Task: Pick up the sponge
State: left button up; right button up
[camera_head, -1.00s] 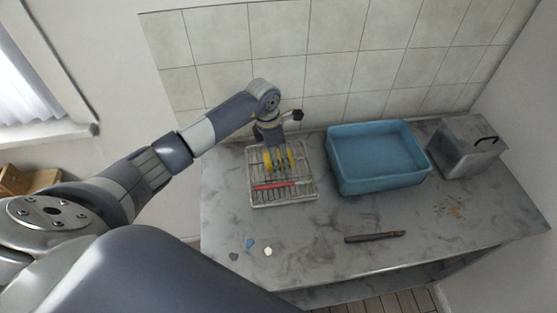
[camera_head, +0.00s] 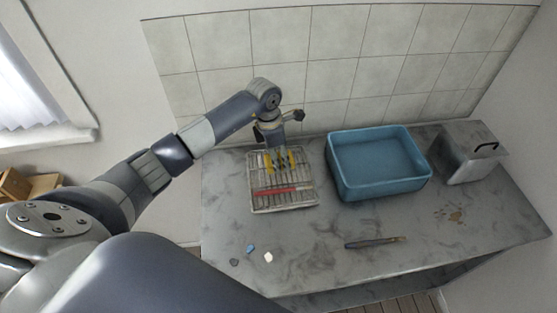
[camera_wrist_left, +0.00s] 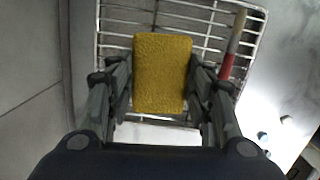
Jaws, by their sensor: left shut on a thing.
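A yellow sponge (camera_wrist_left: 162,75) is between the fingers of my left gripper (camera_wrist_left: 160,90) in the left wrist view, with a finger against each long side. In the head view my left gripper (camera_head: 279,163) points down over the back of a wire rack (camera_head: 284,207). The sponge is mostly hidden there by the gripper, with only yellow bits showing. I cannot tell whether the sponge is clear of the rack. My right gripper is not in view.
A red and pale stick (camera_head: 282,190) lies on the rack. A blue basin (camera_head: 378,185) stands right of it, then a grey metal box (camera_head: 466,155). A dark tool (camera_head: 375,242) and small pebbles (camera_head: 268,257) lie near the front. The tiled wall is close behind.

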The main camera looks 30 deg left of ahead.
pick_arm(q)
jog(key=shift+w+a+r+b, duration=0.1)
jog(key=shift+r+b, duration=0.45)
jog(key=shift+r, duration=0.3)
jog(key=s+d+r+b, duration=0.1)
jog(key=s+d+b, duration=0.1)
jog(key=s, duration=0.5)
jog(key=s+d+b, duration=0.2)
jog(key=s+d, duration=0.2)
jog(key=s, duration=0.4)
jog(key=shift+r, duration=0.4)
jog(key=shift+c, duration=0.8)
